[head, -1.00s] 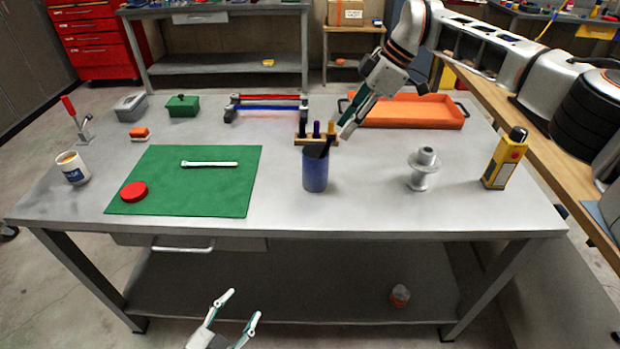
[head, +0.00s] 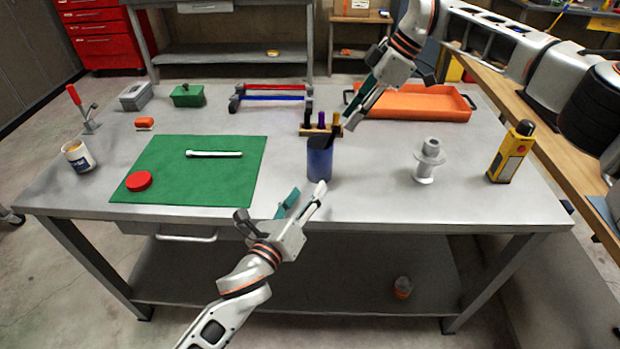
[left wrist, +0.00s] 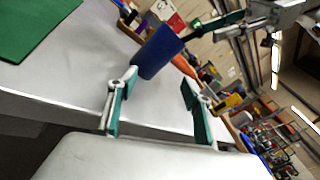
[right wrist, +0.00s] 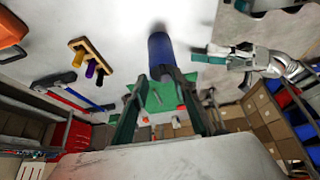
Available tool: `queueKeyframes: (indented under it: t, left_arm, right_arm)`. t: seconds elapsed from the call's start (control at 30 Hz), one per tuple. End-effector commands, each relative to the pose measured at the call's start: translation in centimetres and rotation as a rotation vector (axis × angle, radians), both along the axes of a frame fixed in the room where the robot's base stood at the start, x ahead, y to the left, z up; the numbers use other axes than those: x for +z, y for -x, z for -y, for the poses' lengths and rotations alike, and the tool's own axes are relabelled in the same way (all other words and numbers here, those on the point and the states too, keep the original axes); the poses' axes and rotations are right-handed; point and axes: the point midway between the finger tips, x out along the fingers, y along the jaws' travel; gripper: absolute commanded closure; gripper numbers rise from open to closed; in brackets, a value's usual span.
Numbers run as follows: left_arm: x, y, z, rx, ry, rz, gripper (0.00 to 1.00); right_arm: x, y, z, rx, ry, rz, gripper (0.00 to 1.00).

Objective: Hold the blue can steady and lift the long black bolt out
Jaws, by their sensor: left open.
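The blue can (head: 319,165) stands upright near the middle of the table's front half. A dark shape, seemingly the black bolt (head: 327,141), sticks up from its mouth; its lower part is hidden inside. My left gripper (head: 308,192) is open at the table's front edge, just in front and left of the can, not touching it. In the left wrist view the can (left wrist: 158,52) lies beyond the open fingers. My right gripper (head: 351,119) is above and right of the can's mouth. In the right wrist view its fingers look apart, near the can (right wrist: 159,48).
A wooden rack (head: 313,132) with several handles stands close behind the can. A green mat (head: 190,185) lies left; an orange tray (head: 420,112) sits behind.

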Motion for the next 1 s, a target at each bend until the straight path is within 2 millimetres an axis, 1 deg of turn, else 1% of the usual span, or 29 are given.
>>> queueKeyframes:
  t: [0.03, 0.1, 0.2, 0.3, 0.4, 0.57, 1.0]
  left_arm:
    - [0.0, -1.1, 0.5, 0.005, -0.105, 0.036, 0.50]
    - [-0.1, -2.3, 0.9, 0.023, -0.240, 0.084, 0.50]
    - [0.0, -3.6, 1.0, 0.049, -0.387, 0.145, 0.50]
    - [0.3, -4.5, 1.0, 0.070, -0.481, 0.187, 0.50]
    - [0.5, -5.0, 1.0, 0.082, -0.525, 0.210, 0.50]
    - [0.6, -6.3, 1.4, 0.086, -0.537, 0.215, 0.50]
    - [0.6, -13.5, 3.6, 0.084, -0.532, 0.212, 0.50]
  right_arm:
    - [0.0, 0.0, 0.0, 0.000, 0.000, 0.000, 0.72]
    - [0.0, 0.0, 0.0, 0.000, 0.000, 0.000, 0.72]
    - [0.0, 0.0, 0.0, 0.000, 0.000, 0.000, 0.72]
    - [0.0, 0.0, 0.0, 0.000, 0.000, 0.000, 0.72]
    - [0.0, 0.0, 0.0, 0.000, 0.000, 0.000, 0.72]
    - [0.0, 0.0, 0.0, 0.000, 0.000, 0.000, 0.72]
    - [0.0, 0.0, 0.0, 0.000, 0.000, 0.000, 0.72]
